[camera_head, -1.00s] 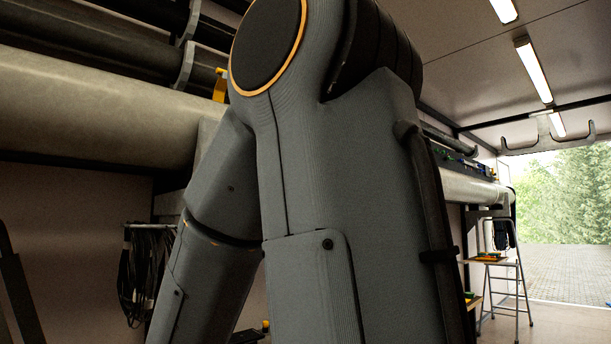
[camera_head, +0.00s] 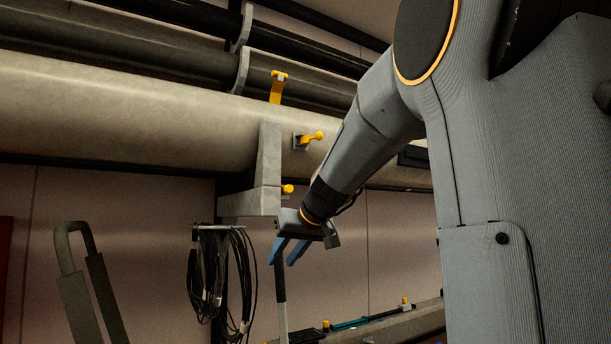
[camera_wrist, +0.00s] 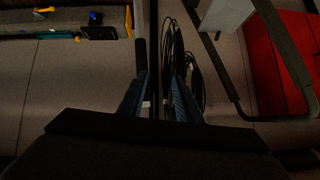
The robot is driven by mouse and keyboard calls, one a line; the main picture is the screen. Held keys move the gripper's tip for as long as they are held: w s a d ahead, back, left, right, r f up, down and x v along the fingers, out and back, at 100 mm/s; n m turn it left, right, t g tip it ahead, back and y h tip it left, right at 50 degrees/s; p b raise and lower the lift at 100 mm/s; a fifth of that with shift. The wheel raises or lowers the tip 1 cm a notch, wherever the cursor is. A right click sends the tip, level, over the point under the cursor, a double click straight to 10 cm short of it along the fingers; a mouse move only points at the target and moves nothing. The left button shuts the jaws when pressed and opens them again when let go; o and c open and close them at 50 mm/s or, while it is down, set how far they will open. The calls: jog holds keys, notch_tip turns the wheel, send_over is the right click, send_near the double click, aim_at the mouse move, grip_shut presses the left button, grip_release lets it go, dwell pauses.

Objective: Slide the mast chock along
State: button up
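A grey L-shaped block, which looks like the mast chock (camera_head: 268,160), sits against the large pale mast (camera_head: 100,110) in the head view. Its upright part lies against the mast's side and its foot is below. A yellow knob (camera_head: 287,189) sticks out at its lower right. My gripper (camera_head: 284,260) is just below and right of the foot, pointing down, with two blue fingers apart. In the wrist view, my gripper (camera_wrist: 161,82) is open, and a dark upright bar shows between the fingers; I cannot tell how far off it is. I see no contact with the chock.
A yellow-handled fitting (camera_head: 306,139) and a yellow clip (camera_head: 278,88) are on or above the mast. Black cables (camera_head: 217,275) hang below the chock. A lower shelf (camera_head: 400,325) with tools is at right. A grey tubular frame (camera_head: 75,240) stands at left.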

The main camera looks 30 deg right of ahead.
aim_at(292, 186)
jog(key=d+r+n+t, duration=0.1)
jog(key=d+r+t, duration=0.15)
jog(key=r, duration=0.85)
jog(key=d+r+t, duration=0.2)
jog(key=d+r, duration=0.1)
jog(key=r, duration=0.7)
jog(key=shift+g, duration=0.25)
jog(key=p+x, duration=0.1)
jog(key=x, duration=0.5)
jog(key=shift+w+d+f, duration=0.1)
jog(key=shift+w+f, duration=0.1)
jog(key=shift+w, duration=0.1)
jog(key=shift+r, duration=0.1)
jog(key=shift+c, duration=0.4)
jog(key=shift+r, duration=0.1)
jog(key=c, duration=0.6)
jog(key=o, duration=1.1)
jog(key=shift+d, duration=0.15)
jog(key=shift+c, duration=0.2)
jog(key=shift+r, duration=0.15)
